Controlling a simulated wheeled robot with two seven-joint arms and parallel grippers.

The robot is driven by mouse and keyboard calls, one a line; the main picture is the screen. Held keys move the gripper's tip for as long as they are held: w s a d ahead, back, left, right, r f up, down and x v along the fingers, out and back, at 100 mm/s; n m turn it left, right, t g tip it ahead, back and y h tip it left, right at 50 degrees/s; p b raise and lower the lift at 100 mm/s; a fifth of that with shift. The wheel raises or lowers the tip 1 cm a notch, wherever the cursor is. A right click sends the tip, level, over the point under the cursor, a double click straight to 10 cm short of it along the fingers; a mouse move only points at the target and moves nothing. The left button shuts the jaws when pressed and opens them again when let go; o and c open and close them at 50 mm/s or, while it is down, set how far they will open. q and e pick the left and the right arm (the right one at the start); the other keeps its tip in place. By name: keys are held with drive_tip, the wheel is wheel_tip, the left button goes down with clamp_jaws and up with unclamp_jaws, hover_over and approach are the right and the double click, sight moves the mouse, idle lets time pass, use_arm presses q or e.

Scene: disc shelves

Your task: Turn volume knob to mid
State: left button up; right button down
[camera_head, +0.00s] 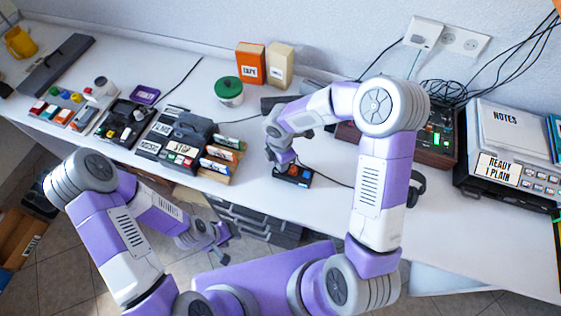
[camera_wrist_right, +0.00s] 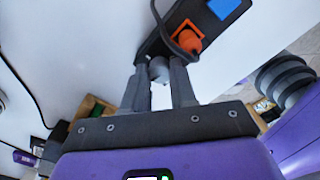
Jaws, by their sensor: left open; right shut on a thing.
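A small dark box (camera_head: 299,170) with orange and blue parts sits near the front edge of the white table. In the right wrist view the box (camera_wrist_right: 153,42) has an orange part (camera_wrist_right: 188,37), a blue patch (camera_wrist_right: 222,8) and a small grey knob (camera_wrist_right: 159,70) at its near end. My right gripper (camera_head: 283,166) is down at the left end of the box. Its fingers (camera_wrist_right: 159,77) are shut on the knob, one on each side. The knob's pointer is not readable. My left gripper (camera_head: 216,240) is open and empty, low before the table's front edge.
A rack of labelled cassettes (camera_head: 222,155) stands left of the box. A green-lidded jar (camera_head: 229,92) and two upright boxes (camera_head: 251,64) stand behind. A device with green lights (camera_head: 436,140) and a notes stack (camera_head: 505,130) are at right. Cables cross the table.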

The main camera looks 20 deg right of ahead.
drive_tip(key=m+b, duration=0.1)
drive_tip(key=m, duration=0.3)
drive_tip(key=shift+m, duration=0.3)
drive_tip(key=m+b, duration=0.1)
drive_tip(key=m, duration=0.2)
drive_tip(key=shift+m, duration=0.3)
drive_tip(key=m+b, duration=0.1)
drive_tip(key=m, duration=0.2)
drive_tip(key=shift+m+b, duration=0.35)
drive_tip(key=shift+m, duration=1.45)
drive_tip(key=c, duration=1.2)
unclamp_jaws()
drive_tip(key=shift+o, duration=0.2)
